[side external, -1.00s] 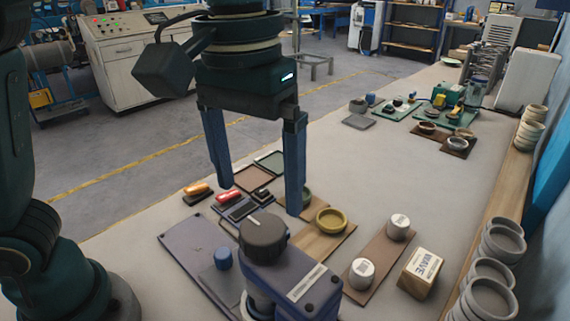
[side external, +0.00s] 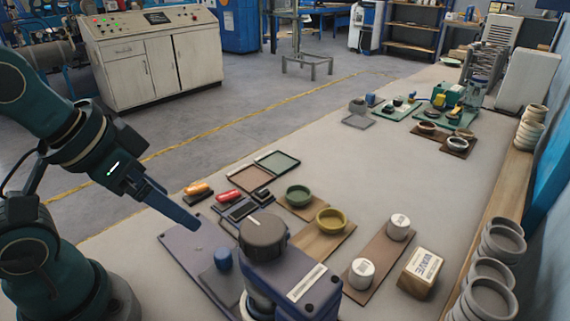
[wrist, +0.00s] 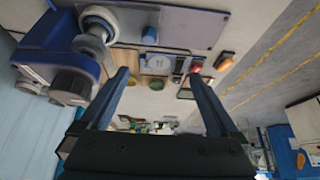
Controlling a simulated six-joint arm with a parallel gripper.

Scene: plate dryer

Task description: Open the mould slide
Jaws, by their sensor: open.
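A purple-grey base plate (side external: 184,243) lies on the bench beside a blue press (side external: 300,290) with a dark round knob (side external: 263,232) on top. A small grey slide plate (side external: 214,284) with an upright blue knob (side external: 223,259) sits on the base plate, left of the press. My gripper (side external: 190,222) is above the base plate's left part, apart from the blue knob. In the wrist view its fingers (wrist: 158,75) are spread with nothing between them, and the blue knob (wrist: 149,35) appears beyond the tips. The press partly hides the slide plate's right side.
Behind the plate lie an orange block (side external: 198,189), a red block (side external: 228,196) and dark trays (side external: 277,162). A green bowl (side external: 298,196), a yellow bowl (side external: 331,220) and white cylinders (side external: 361,272) stand right of the press.

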